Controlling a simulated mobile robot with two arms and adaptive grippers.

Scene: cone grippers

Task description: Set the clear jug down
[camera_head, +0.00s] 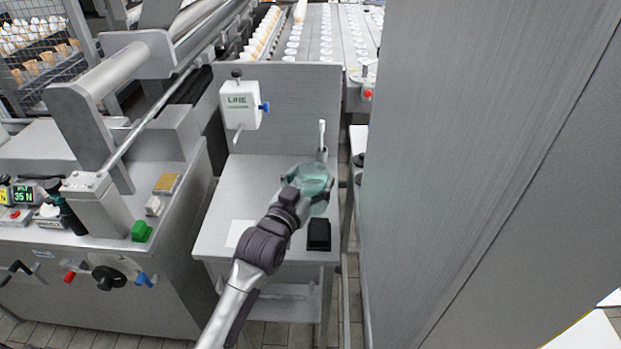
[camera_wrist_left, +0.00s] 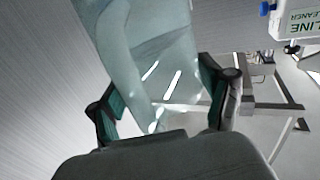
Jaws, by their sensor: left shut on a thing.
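The clear jug (camera_head: 316,180) is a see-through, faintly green vessel above the right side of a small steel bench (camera_head: 250,185). My left gripper (camera_head: 306,190) is shut on it, reaching in from the front. In the left wrist view the jug (camera_wrist_left: 150,45) fills the upper middle, between the two green-padded fingers of my left gripper (camera_wrist_left: 163,100). I cannot tell whether the jug's base touches the bench top. The gripper hides part of its near side. My right gripper is not in view.
A white "LINE" cleaner dispenser (camera_head: 241,105) hangs on the bench's back panel. A tap (camera_head: 321,140) stands just behind the jug. A black block (camera_head: 319,235) sits at the front right and a white sheet (camera_head: 239,233) at the front left. A tall steel panel (camera_head: 450,170) rises on the right.

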